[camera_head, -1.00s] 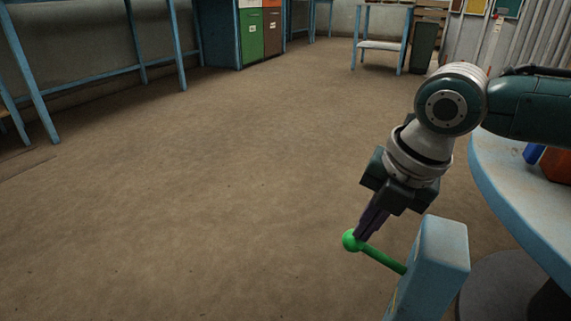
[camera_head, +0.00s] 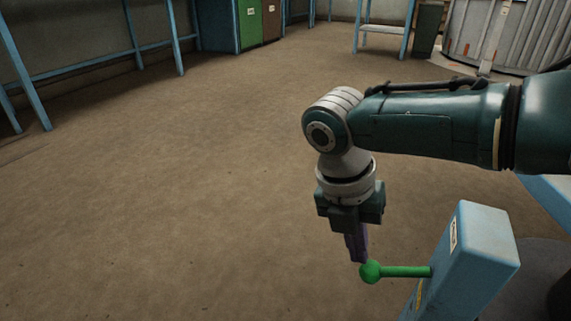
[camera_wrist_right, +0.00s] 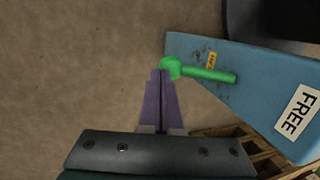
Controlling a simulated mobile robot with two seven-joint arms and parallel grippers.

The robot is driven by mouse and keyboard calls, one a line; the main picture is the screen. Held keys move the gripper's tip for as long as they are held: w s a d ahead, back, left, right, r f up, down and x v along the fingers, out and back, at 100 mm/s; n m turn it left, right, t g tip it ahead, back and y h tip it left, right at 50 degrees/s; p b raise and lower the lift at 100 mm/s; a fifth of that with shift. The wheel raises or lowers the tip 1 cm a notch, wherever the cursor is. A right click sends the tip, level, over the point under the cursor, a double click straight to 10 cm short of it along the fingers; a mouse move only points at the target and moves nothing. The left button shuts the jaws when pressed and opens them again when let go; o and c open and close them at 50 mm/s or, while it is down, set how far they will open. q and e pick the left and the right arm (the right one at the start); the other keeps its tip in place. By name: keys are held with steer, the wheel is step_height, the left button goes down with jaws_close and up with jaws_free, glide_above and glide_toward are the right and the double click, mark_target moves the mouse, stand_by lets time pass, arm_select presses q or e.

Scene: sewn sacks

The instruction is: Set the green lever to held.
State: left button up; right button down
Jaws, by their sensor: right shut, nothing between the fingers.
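The green lever (camera_head: 405,271) is a rod with a round knob (camera_head: 370,272), sticking out leftward, nearly level in the head view, from a light-blue box (camera_head: 485,248). My right gripper (camera_head: 361,258) points down with its purple fingers shut and empty, the tips at the knob's upper left. In the right wrist view the fingertips (camera_wrist_right: 160,74) meet the edge of the knob (camera_wrist_right: 170,67); whether they touch it I cannot tell. A white label reading FREE (camera_wrist_right: 297,112) and a small yellow label (camera_wrist_right: 211,60) are on the box. My left gripper is not in view.
A blue table edge (camera_head: 548,195) is behind the box at right. A wooden pallet (camera_wrist_right: 235,145) shows in the wrist view. Blue-legged benches (camera_head: 100,60) and green and brown cabinets (camera_head: 250,25) stand at the back. The floor at left is clear.

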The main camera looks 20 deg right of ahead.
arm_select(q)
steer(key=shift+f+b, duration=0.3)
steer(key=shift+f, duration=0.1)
arm_select(e)
steer(key=shift+f, duration=0.7)
